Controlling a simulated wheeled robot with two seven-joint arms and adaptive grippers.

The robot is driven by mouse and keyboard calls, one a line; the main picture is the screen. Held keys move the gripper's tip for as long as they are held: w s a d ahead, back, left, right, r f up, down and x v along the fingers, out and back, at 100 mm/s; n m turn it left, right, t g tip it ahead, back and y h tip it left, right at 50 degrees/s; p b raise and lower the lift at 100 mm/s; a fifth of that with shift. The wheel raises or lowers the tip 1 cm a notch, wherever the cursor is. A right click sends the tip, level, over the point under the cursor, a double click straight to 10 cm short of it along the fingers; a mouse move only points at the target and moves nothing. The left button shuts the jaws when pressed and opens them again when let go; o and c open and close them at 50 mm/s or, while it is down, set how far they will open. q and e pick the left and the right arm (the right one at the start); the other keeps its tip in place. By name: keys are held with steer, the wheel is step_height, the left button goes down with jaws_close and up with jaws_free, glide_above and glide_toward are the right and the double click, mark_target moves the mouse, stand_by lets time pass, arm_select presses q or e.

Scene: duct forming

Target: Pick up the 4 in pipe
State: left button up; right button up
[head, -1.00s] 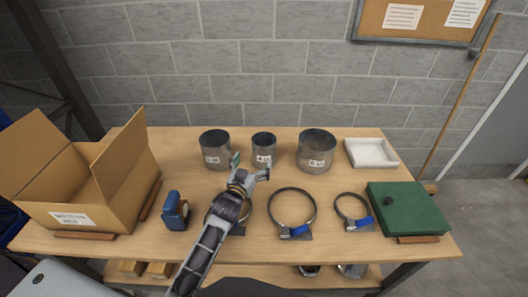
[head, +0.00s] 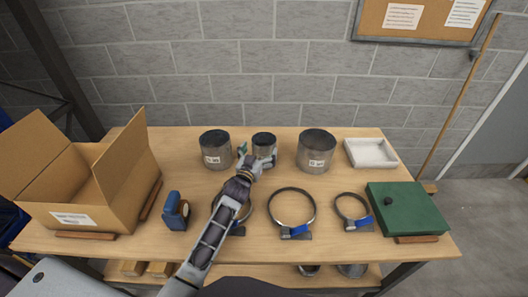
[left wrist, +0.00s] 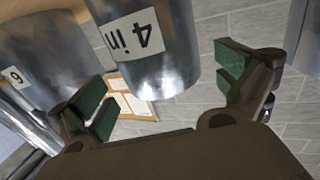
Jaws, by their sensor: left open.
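The 4 in pipe (head: 264,142) is a short grey metal cylinder, the smallest of three standing in a row at the back of the table. In the left wrist view the pipe (left wrist: 145,45) shows its white "4 in" label, between the two green-padded fingers. My left gripper (head: 258,157) is open in front of the pipe and hides its lower part in the head view. In the left wrist view the open fingers (left wrist: 165,95) stand to either side of the pipe, with gaps visible. My right gripper is not in view.
A wider pipe (head: 215,150) stands to the left and another (head: 316,151) to the right. Ring clamps (head: 292,208) lie in front, with a blue tape dispenser (head: 175,211). An open cardboard box (head: 80,185) is at left; a white tray (head: 371,153) and green case (head: 408,208) are at right.

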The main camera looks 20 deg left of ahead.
mark_target(268, 135)
arm_select(q)
steer(key=shift+w, duration=0.1)
stand_by(0.3)
steer(key=shift+w+d, duration=0.1)
steer(key=shift+w, duration=2.6)
steer(key=c, duration=0.9)
steer(key=shift+r, duration=0.1)
steer(key=shift+c, duration=0.2)
step_height(268, 135, up, 10)
